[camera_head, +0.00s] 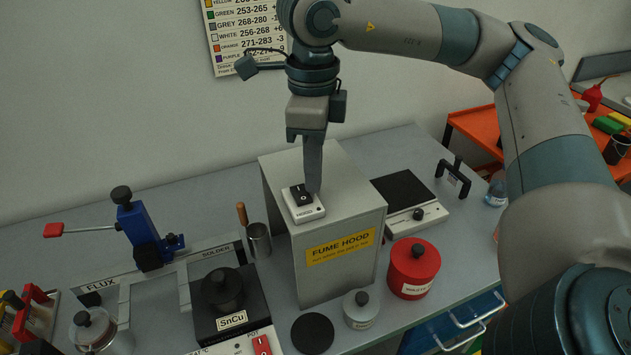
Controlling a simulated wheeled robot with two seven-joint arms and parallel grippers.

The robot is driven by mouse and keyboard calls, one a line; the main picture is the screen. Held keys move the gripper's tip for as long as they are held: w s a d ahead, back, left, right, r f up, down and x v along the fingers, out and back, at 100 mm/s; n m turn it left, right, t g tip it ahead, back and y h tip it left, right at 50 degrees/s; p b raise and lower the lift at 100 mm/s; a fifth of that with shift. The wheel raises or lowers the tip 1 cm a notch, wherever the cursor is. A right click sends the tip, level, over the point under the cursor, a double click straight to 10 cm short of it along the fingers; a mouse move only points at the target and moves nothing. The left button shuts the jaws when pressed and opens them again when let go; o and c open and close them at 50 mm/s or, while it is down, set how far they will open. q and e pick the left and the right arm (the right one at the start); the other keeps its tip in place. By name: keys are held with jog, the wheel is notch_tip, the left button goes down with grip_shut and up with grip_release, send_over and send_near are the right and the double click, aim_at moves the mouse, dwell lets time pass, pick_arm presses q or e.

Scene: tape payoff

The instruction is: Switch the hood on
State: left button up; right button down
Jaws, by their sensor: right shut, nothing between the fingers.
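The fume hood (340,262) is a grey box with a yellow "FUME HOOD" label, standing in the middle of the bench. On its top, near the front left edge, sits a white switch box (305,211) with a black rocker (301,195). My right gripper (313,190) points straight down with its fingers shut and empty. Its tips are at the right side of the rocker, at or just above the switch box. I cannot tell whether they touch it. The rocker's on or off position is too small to read. My left gripper is not in view.
A solder pot (222,290) labelled SnCu and a blue lever press (138,225) stand left of the hood. A red waste can (413,268), a grey lidded jar (360,309) and a hotplate (404,190) stand right and in front. An orange cart (474,127) is at the back right.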

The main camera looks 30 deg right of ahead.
aim_at(303, 188)
jog(key=shift+w+a+r+p, duration=0.25)
jog(key=shift+r+p, duration=0.15)
jog(key=shift+r, duration=0.15)
jog(key=shift+w+a+r+p, duration=0.15)
jog(key=shift+a+r+p, duration=0.05)
jog(key=shift+r+p, duration=0.3)
jog(key=shift+w+a+r+p, duration=0.25)
jog(key=shift+r+p, duration=0.1)
jog(key=shift+r, duration=0.25)
jog(key=shift+w+a+r, duration=0.1)
jog(key=shift+a+r, duration=0.05)
jog(key=shift+r, duration=0.4)
pick_arm(q)
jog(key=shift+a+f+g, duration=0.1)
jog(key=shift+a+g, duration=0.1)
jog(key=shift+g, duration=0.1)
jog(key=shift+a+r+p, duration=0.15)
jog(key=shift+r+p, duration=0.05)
jog(key=shift+p, duration=0.25)
pick_arm(e)
jog(key=shift+w+a+r, duration=0.1)
jog(key=shift+a+r, duration=0.05)
jog(key=shift+r, duration=0.1)
